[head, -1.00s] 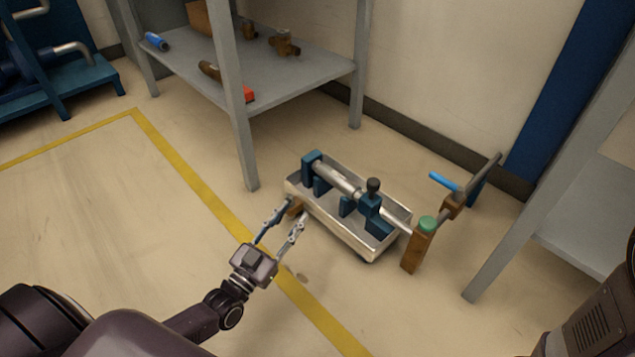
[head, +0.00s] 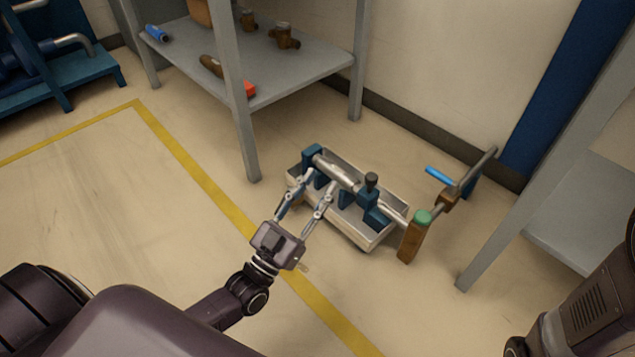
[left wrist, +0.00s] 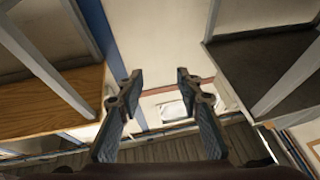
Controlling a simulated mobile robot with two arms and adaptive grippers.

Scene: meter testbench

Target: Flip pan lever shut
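A pale metal pan (head: 352,229) stands on the floor under a short pipe assembly (head: 335,172) held in dark blue brackets. A small brown piece (head: 297,201) shows at the pan's left end, partly hidden by my gripper. A blue lever handle (head: 440,175) sticks out left from the brown valve fitting on the right. I cannot tell which part is the pan lever. My left gripper (head: 317,181) is open, its fingers apart at the pan's left end; contact cannot be told. Its two open fingers also show in the left wrist view (left wrist: 160,78), with nothing between them. My right gripper is not in view.
Another grey frame (head: 520,210) is at right. Floor to the left is clear.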

